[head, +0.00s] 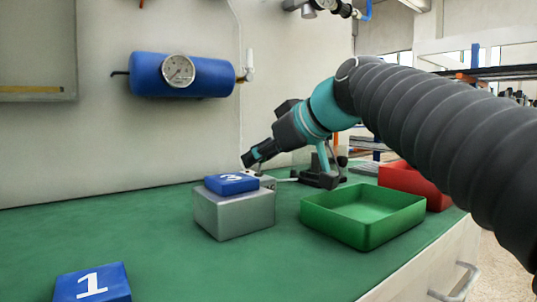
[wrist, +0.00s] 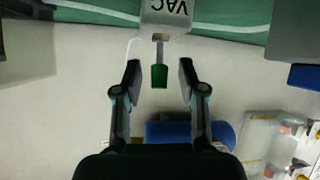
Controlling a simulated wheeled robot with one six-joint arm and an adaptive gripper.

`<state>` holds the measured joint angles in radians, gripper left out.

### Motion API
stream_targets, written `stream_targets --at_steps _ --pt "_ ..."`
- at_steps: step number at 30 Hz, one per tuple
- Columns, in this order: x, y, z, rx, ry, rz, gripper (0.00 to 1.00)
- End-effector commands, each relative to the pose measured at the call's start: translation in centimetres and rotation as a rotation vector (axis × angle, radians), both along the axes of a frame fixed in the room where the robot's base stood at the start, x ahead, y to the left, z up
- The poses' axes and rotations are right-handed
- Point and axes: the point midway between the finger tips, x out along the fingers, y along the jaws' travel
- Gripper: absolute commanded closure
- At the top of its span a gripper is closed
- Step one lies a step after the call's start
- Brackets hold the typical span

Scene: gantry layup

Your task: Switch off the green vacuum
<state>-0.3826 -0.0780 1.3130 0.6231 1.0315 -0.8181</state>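In the wrist view a grey box marked VAC (wrist: 166,14) is at the top middle, with a short metal stem and a green lever tip (wrist: 159,76). My gripper (wrist: 159,68) is open, one finger on each side of the green tip, with a visible gap on both sides. How far the tip lies in depth from the fingers I cannot tell. In the head view my gripper (head: 251,158) points down and left just above and behind the blue block marked 3 (head: 232,183). The green lever cannot be made out there.
The blue block lies on a grey box (head: 235,214). A green tray (head: 362,214) and a red tray (head: 412,186) stand to the right. A blue block marked 1 (head: 92,284) is at front left. A blue tank with a gauge (head: 182,75) hangs on the wall.

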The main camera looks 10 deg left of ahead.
Motion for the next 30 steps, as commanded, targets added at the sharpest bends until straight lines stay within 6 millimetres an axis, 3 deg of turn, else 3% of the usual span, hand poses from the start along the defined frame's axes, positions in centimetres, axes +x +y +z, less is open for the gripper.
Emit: stream_targets --at_steps 11,24,30 --pt "-0.3 -0.6 0.4 0.0 0.0 -0.001 0.58" --pt "-4.0 -6.4 4.3 0.0 -0.001 -0.004 0.58" --pt "-5.3 -8.2 5.5 0.0 -0.001 -0.002 0.58"
